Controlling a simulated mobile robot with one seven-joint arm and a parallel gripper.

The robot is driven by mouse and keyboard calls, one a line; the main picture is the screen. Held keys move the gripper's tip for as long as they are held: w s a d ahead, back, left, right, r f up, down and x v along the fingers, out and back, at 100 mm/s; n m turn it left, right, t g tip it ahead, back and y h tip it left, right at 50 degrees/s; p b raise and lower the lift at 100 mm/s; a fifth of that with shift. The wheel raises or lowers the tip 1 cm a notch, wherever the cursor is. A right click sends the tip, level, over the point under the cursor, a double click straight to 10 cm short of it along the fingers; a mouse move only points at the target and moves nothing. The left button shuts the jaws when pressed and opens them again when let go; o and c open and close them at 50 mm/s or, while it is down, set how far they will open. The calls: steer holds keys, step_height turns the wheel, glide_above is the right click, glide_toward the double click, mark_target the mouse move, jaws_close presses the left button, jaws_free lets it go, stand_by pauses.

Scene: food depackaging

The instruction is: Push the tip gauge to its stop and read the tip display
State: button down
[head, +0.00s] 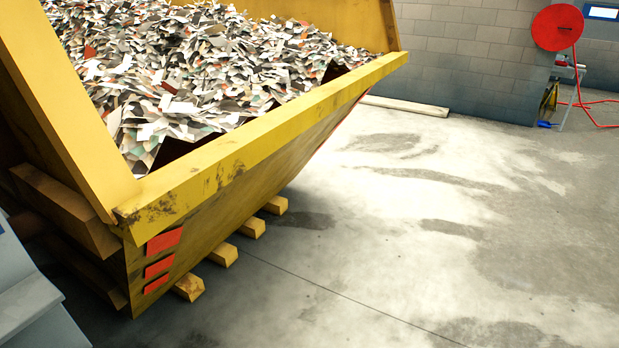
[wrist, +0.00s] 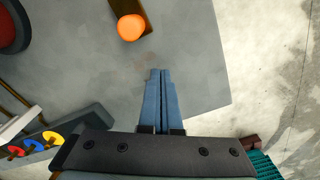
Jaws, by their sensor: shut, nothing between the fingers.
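My gripper (wrist: 160,74) points into the middle of the wrist view. Its two blue fingers are shut together with nothing between them. An orange round knob or ball (wrist: 131,27) shows ahead of the fingertips, on or above a brown bar (wrist: 122,8); the fingertips are apart from it. I cannot tell whether it belongs to the tip gauge. In the head view, a small wall screen (head: 602,12) is at the top right edge; no reading can be made out. I cannot tell if it is the tip display. My gripper is not in the head view.
A large yellow skip (head: 285,112), heaped with shredded scraps (head: 200,75), stands on yellow blocks (head: 222,253). A red reel (head: 557,27) with a red hose is at the back right. Concrete floor (head: 430,240) right of the skip is clear. Coloured rings (wrist: 34,146) lie lower left in the wrist view.

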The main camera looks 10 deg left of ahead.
step_height(320, 180, up, 6)
steer(key=p, duration=0.4)
stand_by(0.3)
